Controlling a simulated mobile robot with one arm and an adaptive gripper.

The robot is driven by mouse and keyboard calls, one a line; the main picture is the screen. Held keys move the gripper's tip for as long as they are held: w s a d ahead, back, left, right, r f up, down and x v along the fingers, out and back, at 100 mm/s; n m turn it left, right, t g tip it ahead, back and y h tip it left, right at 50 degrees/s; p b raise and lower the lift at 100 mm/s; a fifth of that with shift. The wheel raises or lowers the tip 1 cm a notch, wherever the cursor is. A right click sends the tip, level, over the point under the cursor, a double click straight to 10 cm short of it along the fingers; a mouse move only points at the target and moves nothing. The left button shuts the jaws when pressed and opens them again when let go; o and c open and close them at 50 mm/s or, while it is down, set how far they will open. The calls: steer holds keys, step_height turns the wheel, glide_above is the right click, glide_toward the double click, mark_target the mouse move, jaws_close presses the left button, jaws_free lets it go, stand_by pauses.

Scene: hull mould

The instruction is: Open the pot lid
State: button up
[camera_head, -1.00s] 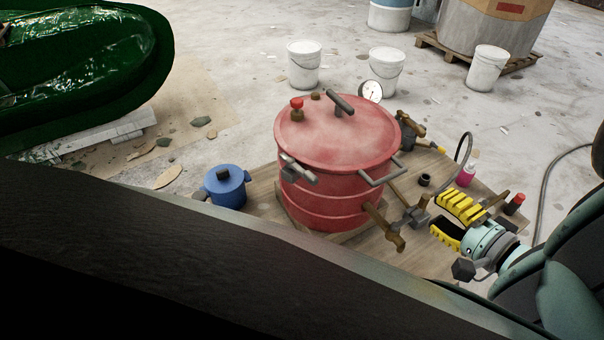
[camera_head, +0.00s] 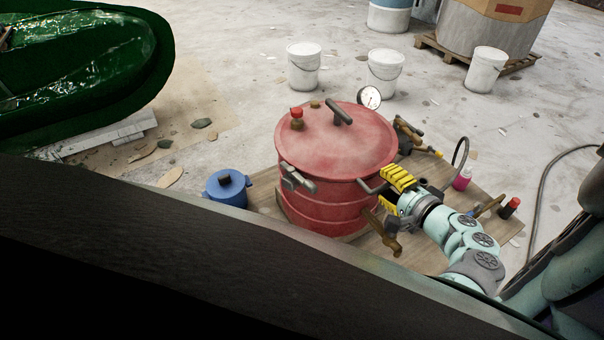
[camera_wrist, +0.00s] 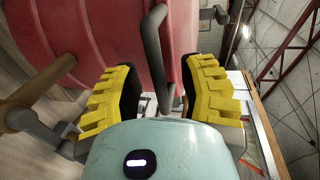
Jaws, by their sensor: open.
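The large red pot (camera_head: 325,205) stands on a wooden board, its round red lid (camera_head: 350,140) seated on top. The lid carries a dark bar handle (camera_head: 340,108), a red-topped valve (camera_head: 297,113) and a dial gauge (camera_head: 369,98). A grey clamp (camera_head: 297,180) sits at its front-left rim. My gripper (camera_head: 391,190) is open at the pot's right side, by the grey side handle (camera_head: 369,187). In the wrist view, this handle (camera_wrist: 154,45) lies between my yellow fingers, with a gap to each; the pot wall (camera_wrist: 95,35) is beyond.
A small blue pot (camera_head: 226,190) stands left of the red pot. A hammer (camera_head: 385,236) and other tools and bottles lie on the board (camera_head: 425,258) around my arm. White buckets (camera_head: 304,68) stand behind. A green hull mould (camera_head: 85,75) is at far left.

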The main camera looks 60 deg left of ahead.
steer(key=shift+a, duration=0.1)
jaws_close()
stand_by(0.4)
